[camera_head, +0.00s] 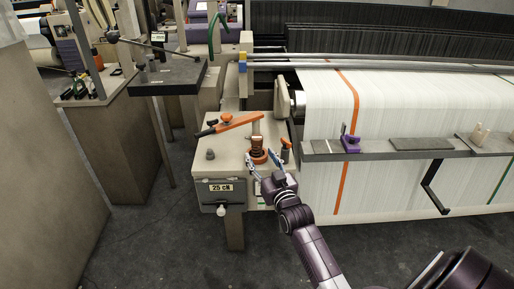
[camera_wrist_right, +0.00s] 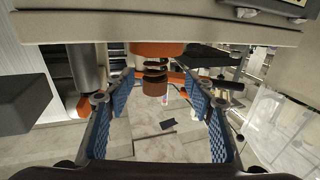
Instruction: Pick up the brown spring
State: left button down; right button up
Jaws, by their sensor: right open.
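The brown spring (camera_head: 257,144) stands upright on an orange round base (camera_head: 259,157) on a small light machine table (camera_head: 225,167). In the right wrist view the picture is upside down, and the spring (camera_wrist_right: 155,68) hangs below its orange base (camera_wrist_right: 158,48). My right gripper (camera_head: 264,162) is at the table's front edge, just in front of the spring. Its blue-padded fingers are open and empty, and the spring shows between the fingertips in the wrist view (camera_wrist_right: 158,80). Contact between fingers and spring cannot be told. My left gripper is not in view.
An orange-handled tool (camera_head: 236,124) lies behind the spring. A small orange-topped part (camera_head: 286,145) stands close on its right, a grey knob (camera_head: 210,154) on its left. The loom's white fabric (camera_head: 400,95) and a grey rail (camera_head: 420,145) are at the right.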

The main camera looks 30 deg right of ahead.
aim_at(259, 148)
jog(key=x, duration=0.3)
jog(key=r+x, duration=0.1)
jog(key=x, duration=0.1)
jog(key=shift+d+p, duration=0.4)
jog(key=shift+w+d, duration=0.1)
jog(key=shift+w, duration=0.5)
jog(key=shift+c, duration=0.3)
grip_shut()
